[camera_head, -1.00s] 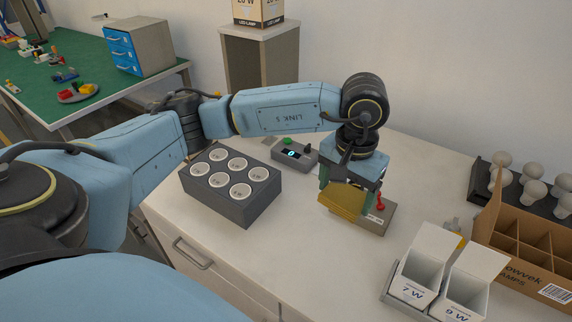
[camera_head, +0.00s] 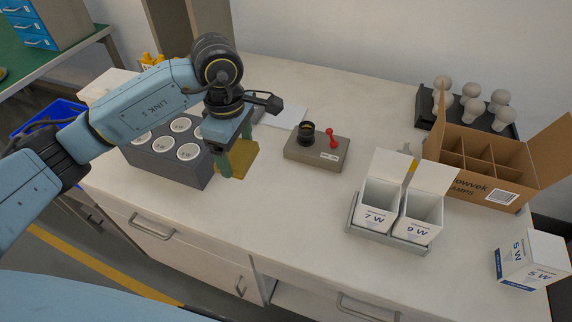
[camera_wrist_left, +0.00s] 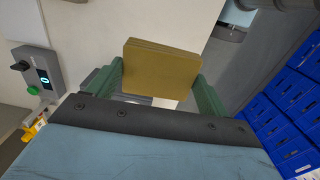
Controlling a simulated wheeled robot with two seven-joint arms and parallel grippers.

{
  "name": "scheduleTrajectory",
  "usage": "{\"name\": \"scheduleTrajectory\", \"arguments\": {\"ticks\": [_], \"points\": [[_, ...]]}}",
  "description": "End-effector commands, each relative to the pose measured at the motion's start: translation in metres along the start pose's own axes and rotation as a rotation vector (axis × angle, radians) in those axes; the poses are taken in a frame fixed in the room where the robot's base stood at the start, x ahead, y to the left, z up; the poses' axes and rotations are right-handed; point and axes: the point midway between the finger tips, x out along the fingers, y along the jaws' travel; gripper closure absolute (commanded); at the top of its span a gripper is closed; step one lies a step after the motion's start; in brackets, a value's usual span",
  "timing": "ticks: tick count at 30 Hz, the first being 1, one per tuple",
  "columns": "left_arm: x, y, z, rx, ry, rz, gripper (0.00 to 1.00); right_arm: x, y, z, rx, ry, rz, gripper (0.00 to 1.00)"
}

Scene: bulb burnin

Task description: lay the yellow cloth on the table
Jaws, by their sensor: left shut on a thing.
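The yellow cloth (camera_head: 240,162) is a folded, mustard-coloured pad at my left gripper's fingertips, just right of the grey socket block. My left gripper (camera_head: 228,170) points down over the white table (camera_head: 290,215) and is shut on the cloth. In the left wrist view the cloth (camera_wrist_left: 161,70) spans the space between the two green fingers (camera_wrist_left: 160,82). I cannot tell whether its lower edge touches the table. My right gripper is not in view.
The grey socket block (camera_head: 175,168) stands left of the cloth. A grey box with a black socket and red lever (camera_head: 318,152) stands to its right. White cartons in a tray (camera_head: 385,235), a cardboard box (camera_head: 480,165) and bulbs are farther right. The front middle of the table is clear.

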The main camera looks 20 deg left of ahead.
Motion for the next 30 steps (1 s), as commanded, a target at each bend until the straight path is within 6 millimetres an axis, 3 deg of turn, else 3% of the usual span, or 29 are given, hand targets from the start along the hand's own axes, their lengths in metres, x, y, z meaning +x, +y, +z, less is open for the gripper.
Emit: {"name": "scheduleTrajectory", "arguments": {"ticks": [9,15,23,30], "points": [[0.033,-0.006,-0.016,-0.819,0.002,-0.005,0.39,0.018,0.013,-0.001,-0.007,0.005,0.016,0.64],[0.049,-0.010,-0.026,-1.261,0.011,-0.006,0.39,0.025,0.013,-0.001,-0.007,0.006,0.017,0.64],[0.060,-0.013,-0.033,-1.533,0.019,-0.006,0.39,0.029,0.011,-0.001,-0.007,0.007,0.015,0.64],[0.102,-0.015,-0.034,-1.555,0.022,-0.008,0.39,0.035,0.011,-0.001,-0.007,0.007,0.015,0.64]]}}
